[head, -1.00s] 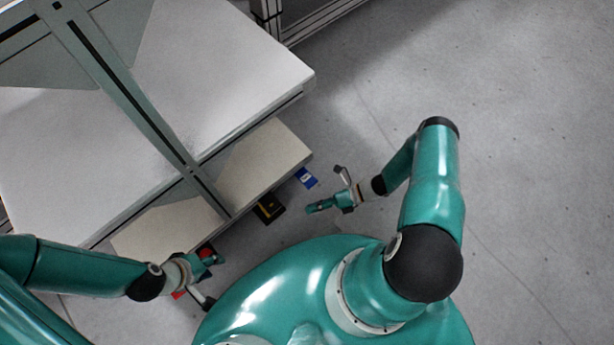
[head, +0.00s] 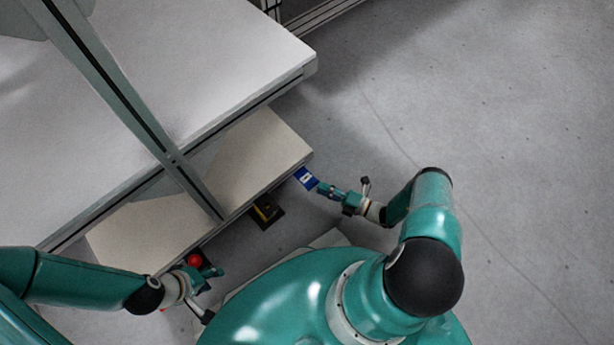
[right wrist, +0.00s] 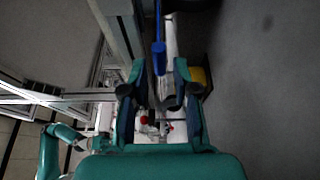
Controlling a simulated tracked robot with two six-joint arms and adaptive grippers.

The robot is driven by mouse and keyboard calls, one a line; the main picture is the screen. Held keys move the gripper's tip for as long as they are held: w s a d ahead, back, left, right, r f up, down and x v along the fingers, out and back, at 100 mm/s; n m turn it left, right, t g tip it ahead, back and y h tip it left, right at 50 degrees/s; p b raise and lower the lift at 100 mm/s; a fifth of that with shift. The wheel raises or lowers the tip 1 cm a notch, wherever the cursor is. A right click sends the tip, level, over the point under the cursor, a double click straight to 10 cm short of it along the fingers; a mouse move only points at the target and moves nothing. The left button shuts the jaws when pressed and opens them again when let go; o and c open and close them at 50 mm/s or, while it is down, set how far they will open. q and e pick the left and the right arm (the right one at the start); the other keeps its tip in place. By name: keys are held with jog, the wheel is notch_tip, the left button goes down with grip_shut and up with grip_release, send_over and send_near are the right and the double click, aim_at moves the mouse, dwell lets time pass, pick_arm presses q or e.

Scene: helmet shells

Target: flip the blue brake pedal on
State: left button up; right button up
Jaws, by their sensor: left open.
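The blue brake pedal (head: 305,178) shows in the head view at the right end of the low shelf, with a small white mark on it. My right gripper (head: 343,186) is just to the right of it, with one finger very close to its edge; I cannot tell whether they touch. My left gripper (head: 210,293) is open and empty at the lower left.
A yellow and black pedal (head: 267,212) and a red button (head: 194,260) sit along the shelf's front edge. The low shelf (head: 262,160) lies under a large white table (head: 215,65) with a grey post. The floor at right is clear.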

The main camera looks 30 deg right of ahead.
jog(key=x, duration=0.8)
jog(key=shift+w+a, duration=0.1)
jog(key=shift+w, duration=0.05)
grip_shut()
